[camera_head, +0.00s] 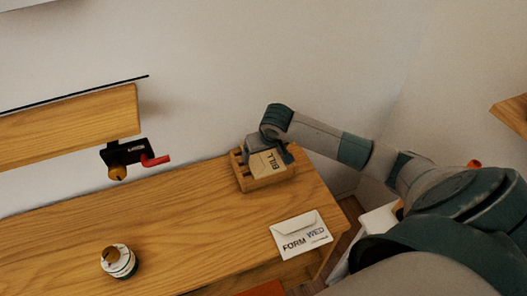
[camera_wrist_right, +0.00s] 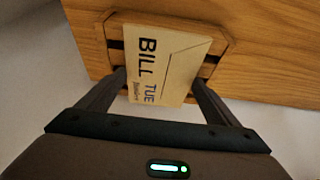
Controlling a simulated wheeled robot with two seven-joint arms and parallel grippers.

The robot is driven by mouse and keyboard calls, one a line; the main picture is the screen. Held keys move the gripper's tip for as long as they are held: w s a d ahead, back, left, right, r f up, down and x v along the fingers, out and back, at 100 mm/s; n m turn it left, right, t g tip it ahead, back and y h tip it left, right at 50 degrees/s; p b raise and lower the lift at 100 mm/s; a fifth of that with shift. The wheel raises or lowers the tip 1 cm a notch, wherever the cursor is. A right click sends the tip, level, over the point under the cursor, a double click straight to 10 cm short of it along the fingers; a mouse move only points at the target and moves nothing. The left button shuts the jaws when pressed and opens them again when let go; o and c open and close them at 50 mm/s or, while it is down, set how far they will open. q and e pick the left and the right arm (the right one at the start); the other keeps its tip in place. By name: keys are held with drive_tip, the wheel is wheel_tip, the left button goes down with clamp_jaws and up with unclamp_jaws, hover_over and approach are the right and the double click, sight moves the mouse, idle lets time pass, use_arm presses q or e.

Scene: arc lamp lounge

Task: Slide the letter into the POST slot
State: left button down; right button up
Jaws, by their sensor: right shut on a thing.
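A tan letter marked BILL (camera_head: 268,164) is at the wooden slatted holder (camera_head: 272,184) near the back right of the desk. In the right wrist view the letter (camera_wrist_right: 163,65) reads BILL TUE and lies over the slatted holder (camera_wrist_right: 222,35). My right gripper (camera_head: 277,148) reaches in from the right and is shut on this letter, with a finger at each side edge. A white envelope marked FORM WED (camera_head: 301,235) lies flat at the desk's right end. No POST label is readable. My left gripper is out of view.
A wooden shelf (camera_head: 70,122) juts over the desk's left. A round brass-topped container (camera_head: 118,261) stands front left. The desk's middle (camera_head: 190,225) is clear.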

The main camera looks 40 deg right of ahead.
drive_tip(key=o, duration=0.9)
drive_tip(key=shift+o, duration=0.2)
drive_tip(key=shift+s+r, duration=0.15)
drive_tip(key=shift+r, duration=0.5)
drive_tip(key=b+v, duration=0.3)
drive_tip(key=v, duration=0.7)
drive_tip(key=shift+s+r, duration=0.25)
drive_tip(key=shift+r, duration=0.1)
